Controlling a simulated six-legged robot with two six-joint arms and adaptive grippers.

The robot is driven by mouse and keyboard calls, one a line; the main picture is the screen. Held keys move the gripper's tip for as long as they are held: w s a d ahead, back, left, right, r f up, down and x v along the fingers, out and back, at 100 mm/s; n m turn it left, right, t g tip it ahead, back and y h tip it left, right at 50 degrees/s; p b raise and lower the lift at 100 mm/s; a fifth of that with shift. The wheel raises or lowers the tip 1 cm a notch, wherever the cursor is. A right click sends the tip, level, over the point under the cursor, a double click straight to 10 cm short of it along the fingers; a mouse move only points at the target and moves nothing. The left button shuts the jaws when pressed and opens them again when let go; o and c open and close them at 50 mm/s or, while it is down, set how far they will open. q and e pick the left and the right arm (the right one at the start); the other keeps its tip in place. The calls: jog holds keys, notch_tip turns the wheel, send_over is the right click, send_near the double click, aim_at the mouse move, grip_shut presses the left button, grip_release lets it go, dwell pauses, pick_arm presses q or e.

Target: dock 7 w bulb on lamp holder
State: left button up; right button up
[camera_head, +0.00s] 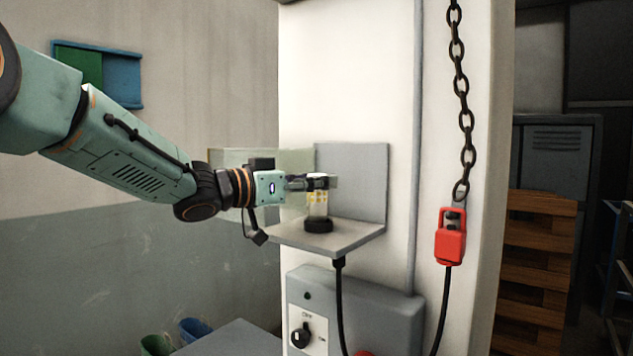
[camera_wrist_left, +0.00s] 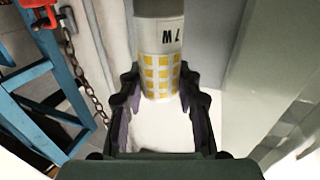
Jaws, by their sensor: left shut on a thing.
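The 7 W bulb (camera_head: 317,203) is a pale cylinder with yellow squares. It stands upright directly above the black lamp holder (camera_head: 318,226) on a grey shelf. Its lower end meets the holder in the picture, but I cannot tell whether it is seated. My left gripper (camera_head: 318,183) is shut on the bulb's upper part. In the left wrist view the bulb (camera_wrist_left: 161,66), with its "7W" print upside down, lies between the fingers of the left gripper (camera_wrist_left: 158,88). My right gripper is not in view.
The grey shelf (camera_head: 352,240) has a back panel (camera_head: 362,180) and a translucent pane at left. A grey switch box (camera_head: 375,315) sits below. A chain (camera_head: 459,80) with a red hook block (camera_head: 451,236) hangs to the right. Wooden pallets (camera_head: 538,250) stand farther right.

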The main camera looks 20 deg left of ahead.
pick_arm(q)
jog(key=shift+s+d+r, duration=0.2)
jog(key=shift+s+d, duration=0.1)
jog(key=shift+w+a+f, duration=0.15)
jog(key=shift+w, duration=0.05)
jog(key=shift+s, duration=0.2)
jog(key=shift+w+p, duration=0.1)
jog(key=shift+p, duration=0.2)
jog(key=shift+w, duration=0.1)
jog(key=shift+p, duration=0.35)
jog(key=shift+w+f, duration=0.1)
jog(key=shift+f, duration=0.45)
dwell(0.3)
